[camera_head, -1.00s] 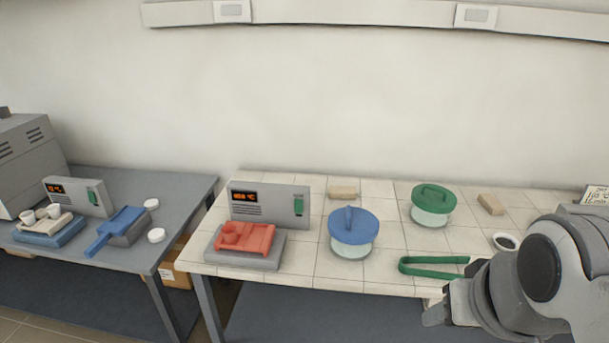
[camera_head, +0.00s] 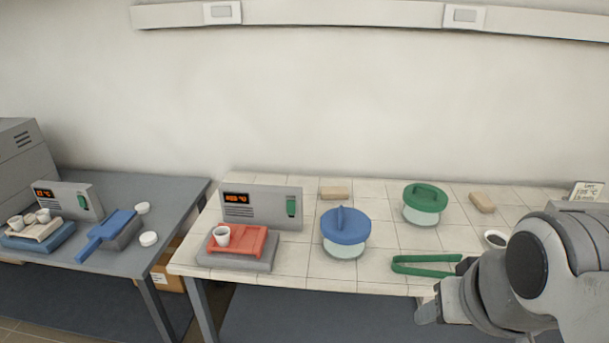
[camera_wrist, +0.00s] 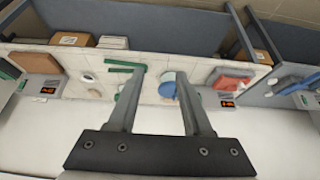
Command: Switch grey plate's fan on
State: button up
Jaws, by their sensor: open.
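A grey plate (camera_head: 262,264) lies at the left of the tiled table, with a red tray (camera_head: 258,241) on it. A pale cup (camera_head: 222,235) stands in the tray. Behind the plate is a grey panel box (camera_head: 263,210) with an orange display, vents and a green switch (camera_head: 291,206) at its right. The switch's setting is too small to tell. In the wrist view, the red tray (camera_wrist: 232,82) is at the right. My gripper (camera_wrist: 160,75) is open and empty, its fingers apart above the table. In the head view, my arm is at the lower right, well away from the switch.
A blue-lidded jar (camera_head: 345,232), green-lidded jar (camera_head: 424,204) and green tongs (camera_head: 427,265) stand or lie between the panel and my arm. The left table holds another panel box (camera_head: 66,199), a blue plate (camera_head: 38,238) and a blue scoop-like object (camera_head: 108,233).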

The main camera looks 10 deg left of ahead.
grip_shut()
dwell(1.7)
